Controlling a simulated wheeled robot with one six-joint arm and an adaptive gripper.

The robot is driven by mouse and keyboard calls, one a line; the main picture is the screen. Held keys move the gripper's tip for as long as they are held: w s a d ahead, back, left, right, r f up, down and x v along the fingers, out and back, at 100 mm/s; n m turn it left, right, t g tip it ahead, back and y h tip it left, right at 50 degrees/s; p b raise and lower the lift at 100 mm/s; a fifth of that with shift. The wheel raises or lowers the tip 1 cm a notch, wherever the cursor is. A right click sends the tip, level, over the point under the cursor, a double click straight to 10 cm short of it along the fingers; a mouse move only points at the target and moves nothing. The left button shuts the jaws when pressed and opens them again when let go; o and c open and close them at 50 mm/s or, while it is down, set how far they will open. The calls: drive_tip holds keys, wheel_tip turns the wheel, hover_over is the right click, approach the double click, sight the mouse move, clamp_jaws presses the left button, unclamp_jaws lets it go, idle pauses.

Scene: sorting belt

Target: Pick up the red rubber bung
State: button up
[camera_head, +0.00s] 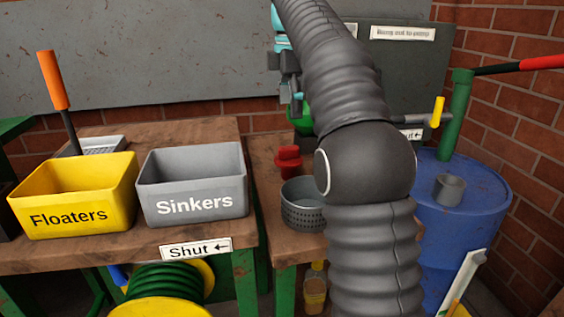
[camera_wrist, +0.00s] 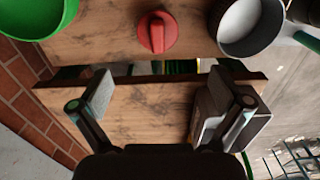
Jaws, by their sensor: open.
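The red rubber bung (camera_head: 289,160) stands on the right wooden table, left of my arm in the head view. In the wrist view the bung (camera_wrist: 157,32) is near the top middle, with a raised ridge across its round top. My gripper (camera_wrist: 165,92) is open and empty, its two fingers wide apart. The bung lies beyond the fingertips, not between them. In the head view my gripper (camera_head: 291,88) shows partly behind my arm, above and behind the bung.
A grey perforated pot (camera_head: 303,214) stands close to the bung. A green bowl (camera_wrist: 40,16) is on its other side. The yellow Floaters bin (camera_head: 74,214) and grey Sinkers bin (camera_head: 194,205) stand on the left table. A blue drum (camera_head: 462,215) is at right.

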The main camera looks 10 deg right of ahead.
drive_tip(key=shift+w+d+f, duration=0.15)
drive_tip(key=shift+f, duration=0.35)
drive_tip(key=b, duration=0.1)
hover_over(289, 158)
drive_tip(key=f, duration=0.4)
drive_tip(key=w+f, duration=0.1)
drive_tip(key=f, duration=0.1)
drive_tip(key=shift+f, duration=0.1)
drive_tip(key=shift+d+f+b, duration=0.1)
drive_tip(key=shift+f+b, duration=0.8)
drive_tip(key=shift+f, duration=2.3)
drive_tip(key=c, duration=1.3)
